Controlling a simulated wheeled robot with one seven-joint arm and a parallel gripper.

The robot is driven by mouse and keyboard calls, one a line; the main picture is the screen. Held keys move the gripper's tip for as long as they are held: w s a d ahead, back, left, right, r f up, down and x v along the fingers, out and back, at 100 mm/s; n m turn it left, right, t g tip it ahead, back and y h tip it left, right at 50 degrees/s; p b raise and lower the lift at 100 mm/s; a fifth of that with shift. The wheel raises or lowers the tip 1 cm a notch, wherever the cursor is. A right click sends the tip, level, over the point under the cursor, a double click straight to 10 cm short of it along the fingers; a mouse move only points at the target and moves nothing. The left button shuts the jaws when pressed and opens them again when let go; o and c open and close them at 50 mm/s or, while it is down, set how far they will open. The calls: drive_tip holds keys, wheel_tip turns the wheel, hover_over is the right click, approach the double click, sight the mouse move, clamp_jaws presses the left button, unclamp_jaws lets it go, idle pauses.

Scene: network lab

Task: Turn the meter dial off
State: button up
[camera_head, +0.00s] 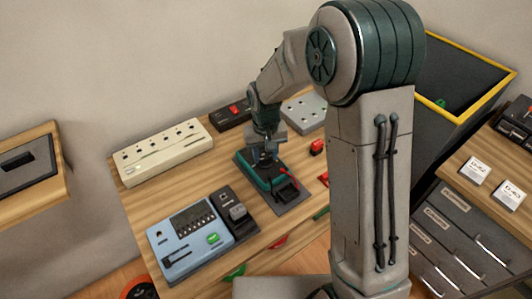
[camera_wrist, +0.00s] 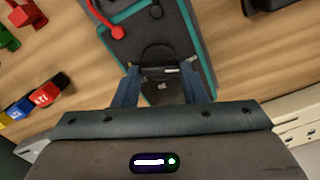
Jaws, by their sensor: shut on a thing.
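The meter (camera_head: 246,172) is a dark slab with a teal edge, lying on the wooden bench in the middle of the head view. It also fills the upper middle of the wrist view (camera_wrist: 190,45). My gripper (camera_head: 266,158) is directly over the meter, pointing down. In the wrist view my gripper (camera_wrist: 160,82) has its two blue-grey fingers on either side of the dark round dial (camera_wrist: 158,54), shut on it. The dial's marks are too dark to read, so its setting cannot be told. A red probe plug (camera_wrist: 118,33) sits on the meter.
A cream power strip (camera_head: 165,150) lies behind left, and a blue tester (camera_head: 190,232) with a dark unit (camera_head: 233,208) lies front left. A grey box (camera_head: 306,112) stands behind right. Coloured connectors (camera_wrist: 42,97) lie beside the meter.

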drive_tip(key=shift+o, duration=0.2)
drive_tip(key=shift+w+r, duration=0.1)
drive_tip(key=o, duration=1)
drive_tip(key=shift+c, duration=0.2)
wheel_tip(320, 180, up, 14)
drive_tip(key=s+d+r+m+t+p, duration=0.1)
drive_tip(key=s+d+r, duration=0.1)
drive_tip(key=s+d, duration=0.5)
drive_tip(key=s+d+r+m+t+p, duration=0.1)
drive_tip(key=s+d+r+p, duration=0.1)
drive_tip(key=s+d, duration=0.5)
drive_tip(key=s, duration=0.5)
drive_tip(key=shift+s+m+t, duration=0.25)
drive_tip(key=shift+m+t, duration=0.05)
drive_tip(key=shift+t, duration=0.1)
